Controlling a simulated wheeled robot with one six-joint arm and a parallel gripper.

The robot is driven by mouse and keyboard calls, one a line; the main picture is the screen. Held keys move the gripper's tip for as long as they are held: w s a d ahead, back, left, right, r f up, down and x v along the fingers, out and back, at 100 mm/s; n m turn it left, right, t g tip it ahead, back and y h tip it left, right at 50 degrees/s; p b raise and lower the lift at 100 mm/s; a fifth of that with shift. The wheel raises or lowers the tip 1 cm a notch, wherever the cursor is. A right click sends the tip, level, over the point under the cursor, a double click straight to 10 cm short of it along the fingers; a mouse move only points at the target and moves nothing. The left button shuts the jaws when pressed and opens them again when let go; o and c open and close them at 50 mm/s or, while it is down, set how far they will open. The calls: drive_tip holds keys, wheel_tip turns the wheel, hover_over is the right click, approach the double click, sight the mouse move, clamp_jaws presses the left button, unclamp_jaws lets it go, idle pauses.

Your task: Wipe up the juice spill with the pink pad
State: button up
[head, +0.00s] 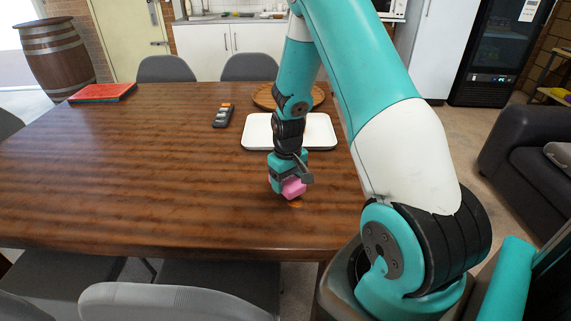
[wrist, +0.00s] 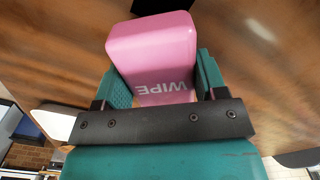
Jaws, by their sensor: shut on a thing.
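The pink pad (head: 294,188), marked WIPE, is held over the wooden table. It also shows large in the wrist view (wrist: 155,52), between the two teal fingers. My gripper (head: 288,181) is shut on it and points down near the table's front right part. A small orange patch, the juice spill (head: 297,204), shows on the table just below and in front of the pad. Part of the spill may be hidden behind the pad. I cannot tell whether the pad touches the table.
A white tray (head: 317,131) lies just behind my gripper, with a round wooden board (head: 265,96) beyond it. A dark remote-like device (head: 223,116) and a red book-like item (head: 102,92) lie farther left. The table's left and middle are mostly clear. Chairs stand around it.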

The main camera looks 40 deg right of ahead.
drive_tip(key=shift+w+a+r+p, duration=0.15)
drive_tip(key=shift+r+p, duration=0.45)
drive_tip(key=shift+r, duration=0.3)
drive_tip(key=shift+r+p, duration=1.6)
drive_tip(key=shift+r, duration=0.35)
